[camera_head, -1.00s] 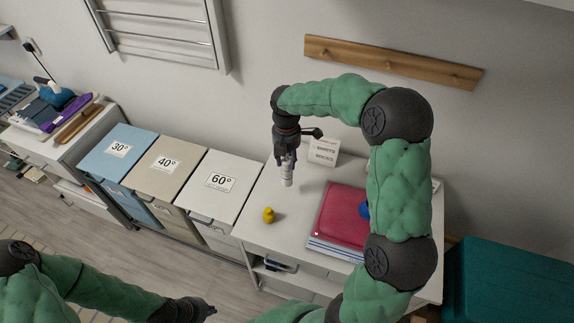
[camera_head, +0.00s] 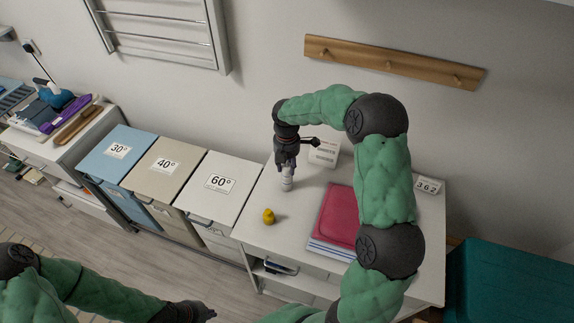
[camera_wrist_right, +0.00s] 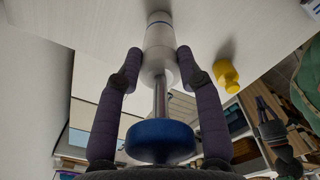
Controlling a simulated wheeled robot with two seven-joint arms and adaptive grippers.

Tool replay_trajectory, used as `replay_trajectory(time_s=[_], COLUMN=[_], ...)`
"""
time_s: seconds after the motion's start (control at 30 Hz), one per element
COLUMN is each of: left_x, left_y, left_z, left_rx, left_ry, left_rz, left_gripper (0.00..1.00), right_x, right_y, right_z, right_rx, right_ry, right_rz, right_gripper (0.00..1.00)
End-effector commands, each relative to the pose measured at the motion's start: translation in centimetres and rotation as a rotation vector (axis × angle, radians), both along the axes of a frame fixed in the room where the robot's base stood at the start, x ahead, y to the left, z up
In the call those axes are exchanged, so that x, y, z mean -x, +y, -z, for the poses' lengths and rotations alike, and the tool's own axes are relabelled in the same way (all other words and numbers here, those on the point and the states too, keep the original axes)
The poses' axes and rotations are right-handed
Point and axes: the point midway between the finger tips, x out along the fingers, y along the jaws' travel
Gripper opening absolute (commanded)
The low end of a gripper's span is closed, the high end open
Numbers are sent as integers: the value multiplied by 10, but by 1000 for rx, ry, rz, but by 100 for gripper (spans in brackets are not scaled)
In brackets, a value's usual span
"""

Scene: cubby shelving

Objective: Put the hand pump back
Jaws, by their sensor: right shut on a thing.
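The hand pump (camera_head: 287,184) is a pale cylinder held upright, low over the white tabletop at its left part. In the right wrist view it shows a white barrel (camera_wrist_right: 159,55), a metal rod and a round blue handle (camera_wrist_right: 160,141). My right gripper (camera_head: 287,167) is shut on the barrel, with one finger on each side in the wrist view (camera_wrist_right: 158,72). I cannot tell whether the pump's lower end touches the tabletop. My left gripper (camera_head: 205,311) is low in the head view, far from the pump; its fingers are too unclear to read.
A yellow object (camera_head: 268,216) stands on the white table (camera_head: 262,240) near the pump. A small white sign (camera_head: 324,153) is behind it. A red folded item (camera_head: 336,213) lies to the right, partly behind my arm. Lidded bins, including the 60° bin (camera_head: 222,182), stand to the left.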

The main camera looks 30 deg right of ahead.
Motion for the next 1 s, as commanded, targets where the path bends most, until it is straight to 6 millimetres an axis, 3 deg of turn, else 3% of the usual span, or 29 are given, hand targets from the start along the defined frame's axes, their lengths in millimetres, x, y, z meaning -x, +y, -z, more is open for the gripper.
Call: replay_trajectory(time_s=[0.07, 0.1, 0.17, 0.63, 1.0], left_x=[0, 0, 0, 0, 0], left_y=[0, 0, 0, 0, 0], left_z=[1, 1, 1, -1, -13], left_rx=[0, 0, 0, 0, 0], left_ry=[0, 0, 0, 0, 0], left_rz=[0, 0, 0, 0, 0], left_gripper=[0, 0, 0, 0, 0], right_x=[0, 0, 0, 0, -1], right_y=[0, 0, 0, 0, 1], right_z=[3, 3, 3, -7, -76], right_rx=[0, 0, 0, 1, 1], right_ry=[0, 1, 1, -2, -2], right_rz=[0, 0, 0, 0, 0], right_gripper=[0, 43, 60, 61, 61])
